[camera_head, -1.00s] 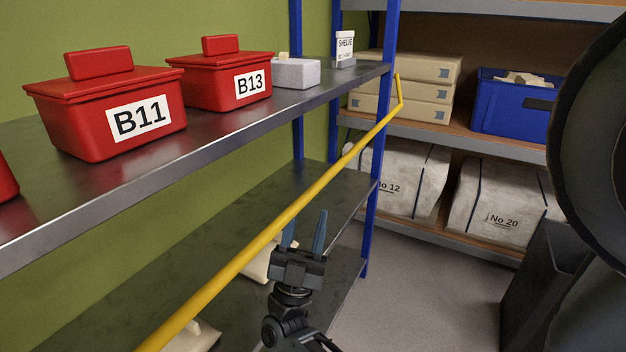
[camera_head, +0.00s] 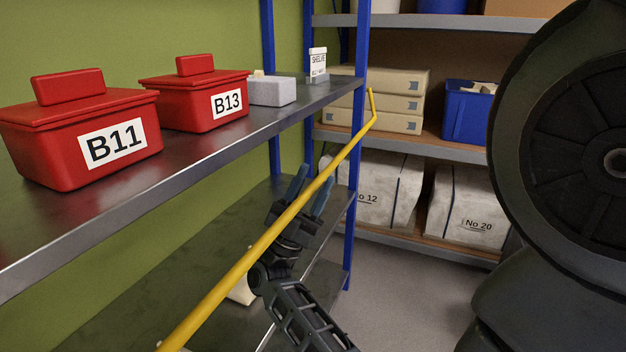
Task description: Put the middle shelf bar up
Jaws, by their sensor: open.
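The middle shelf bar is a long yellow bar (camera_head: 235,274). It runs slantwise along the open front of the shelf unit, below the level of the grey upper shelf (camera_head: 190,168), and has a short bent end near the blue post (camera_head: 358,150). My gripper (camera_head: 315,174) is open and empty, with its two blue-grey fingers pointing up and away. The bar crosses in front of the gripper in the picture and hides part of it. I cannot tell whether the fingers touch the bar.
Red lidded boxes B11 (camera_head: 82,140) and B13 (camera_head: 195,102), a pale grey block (camera_head: 272,92) and a small white labelled container (camera_head: 318,66) stand on the upper shelf. A lower dark shelf (camera_head: 160,285) lies beneath. Another rack stands behind, with bare floor (camera_head: 390,290) before it.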

